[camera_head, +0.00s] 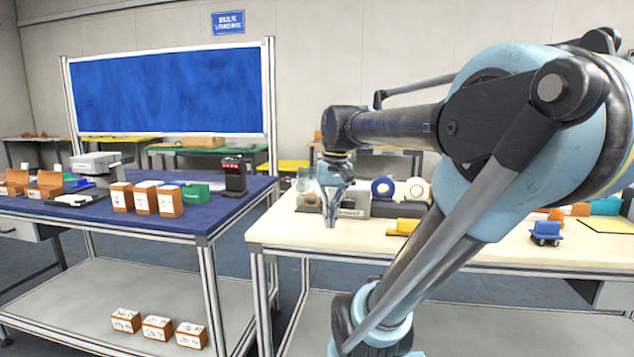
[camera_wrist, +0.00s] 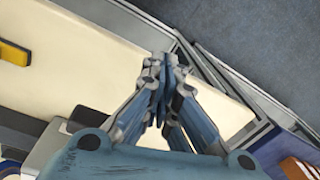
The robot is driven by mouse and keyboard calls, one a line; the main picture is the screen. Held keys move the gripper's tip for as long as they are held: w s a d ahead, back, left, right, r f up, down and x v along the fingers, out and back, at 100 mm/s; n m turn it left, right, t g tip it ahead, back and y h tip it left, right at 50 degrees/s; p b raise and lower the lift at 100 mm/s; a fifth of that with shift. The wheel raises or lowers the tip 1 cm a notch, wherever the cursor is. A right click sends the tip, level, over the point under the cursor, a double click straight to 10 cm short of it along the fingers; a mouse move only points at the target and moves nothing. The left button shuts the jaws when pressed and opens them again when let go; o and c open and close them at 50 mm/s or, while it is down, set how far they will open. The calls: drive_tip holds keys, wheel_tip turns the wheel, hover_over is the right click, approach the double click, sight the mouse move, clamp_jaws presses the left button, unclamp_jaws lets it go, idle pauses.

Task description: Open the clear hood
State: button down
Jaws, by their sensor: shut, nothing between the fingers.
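My gripper (camera_head: 331,218) is shut and empty, pointing down over the left end of the cream table (camera_head: 290,238). In the wrist view its fingertips (camera_wrist: 158,64) meet above the tabletop near the table's edge. Just behind and right of it stands a grey device (camera_head: 356,200) with a label on its front. My gripper hides part of this area. No hood is clearly seen in the wrist view.
Tape rolls (camera_head: 383,187) and a yellow block (camera_head: 403,227) lie right of the device. A blue-topped table (camera_head: 160,214) at left carries boxes (camera_head: 145,197) and a black scanner-like device (camera_head: 233,175). A gap separates the tables. My arm covers much of the right side.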

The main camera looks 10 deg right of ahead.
drive_tip(key=w+r+m+g, duration=0.1)
drive_tip(key=w+r, duration=0.4)
drive_tip(key=w, duration=0.4)
drive_tip(key=w+d+r, duration=0.1)
drive_tip(key=w+r, duration=0.3)
drive_tip(key=w, duration=0.5)
drive_tip(key=w+r+m+g, duration=0.1)
drive_tip(key=w+r, duration=0.4)
drive_tip(key=w, duration=0.5)
drive_tip(key=w+d+f+m+g, duration=0.1)
drive_tip(key=w+d+f, duration=0.1)
drive_tip(key=w, duration=0.6)
drive_tip(key=w+d+f, duration=0.1)
drive_tip(key=w+f, duration=0.1)
drive_tip(key=w, duration=0.6)
drive_tip(key=w+d+f+m+g, duration=0.1)
drive_tip(key=w+d+f, duration=0.15)
drive_tip(key=w, duration=0.55)
drive_tip(key=shift+a+x, duration=0.2)
drive_tip(key=shift+x, duration=2.3)
drive_tip(key=shift+a+x, duration=0.2)
drive_tip(key=shift+x, duration=2.3)
